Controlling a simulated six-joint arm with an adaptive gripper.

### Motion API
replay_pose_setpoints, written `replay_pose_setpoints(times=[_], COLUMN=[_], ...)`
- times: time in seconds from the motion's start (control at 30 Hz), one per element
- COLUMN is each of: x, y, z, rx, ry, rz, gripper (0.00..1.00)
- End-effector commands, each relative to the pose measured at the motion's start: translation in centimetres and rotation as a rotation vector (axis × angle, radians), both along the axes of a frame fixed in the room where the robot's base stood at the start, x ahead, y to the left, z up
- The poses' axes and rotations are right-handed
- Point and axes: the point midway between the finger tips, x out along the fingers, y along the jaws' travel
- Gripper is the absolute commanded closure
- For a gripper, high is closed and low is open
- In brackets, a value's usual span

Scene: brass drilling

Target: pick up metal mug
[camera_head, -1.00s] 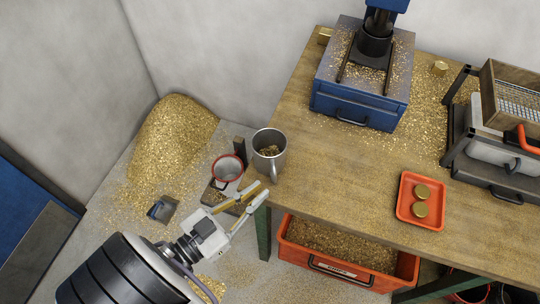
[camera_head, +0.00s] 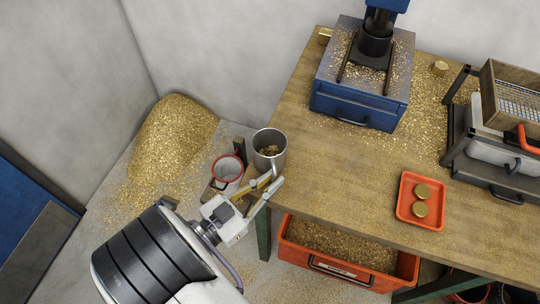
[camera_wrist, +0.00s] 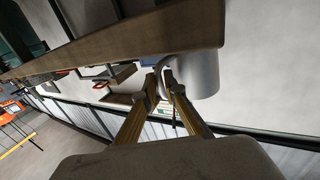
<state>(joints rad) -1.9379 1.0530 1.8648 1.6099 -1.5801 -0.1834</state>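The metal mug (camera_head: 271,139) is a grey steel cup with gold-coloured shavings inside. It stands upright at the left edge of the wooden table. My gripper (camera_head: 274,176) is at the mug's near side, where the handle is, with its two fingers apart. In the wrist view, the mug (camera_wrist: 205,75) is just beyond the fingertips. Its curved handle (camera_wrist: 168,64) appears between or just past the tips of my gripper (camera_wrist: 166,78). I cannot tell whether the fingers touch it. The fingers partly hide the handle in the head view.
A red bin (camera_head: 335,247) is under the table edge (camera_head: 300,205).

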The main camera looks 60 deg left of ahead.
Motion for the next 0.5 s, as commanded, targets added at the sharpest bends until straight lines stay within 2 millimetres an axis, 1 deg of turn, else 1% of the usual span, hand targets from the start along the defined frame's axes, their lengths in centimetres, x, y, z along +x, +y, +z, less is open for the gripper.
replay_pose_setpoints(times=[0.1, 0.2, 0.5], x=[0.95, 1.31, 1.34], y=[0.28, 0.41, 0.45], z=[0.02, 0.01, 0.01], rx=[0.000, 0.000, 0.000], ry=[0.000, 0.000, 0.000], rz=[-0.001, 0.000, 0.001], gripper=[0.90, 0.90, 0.90])
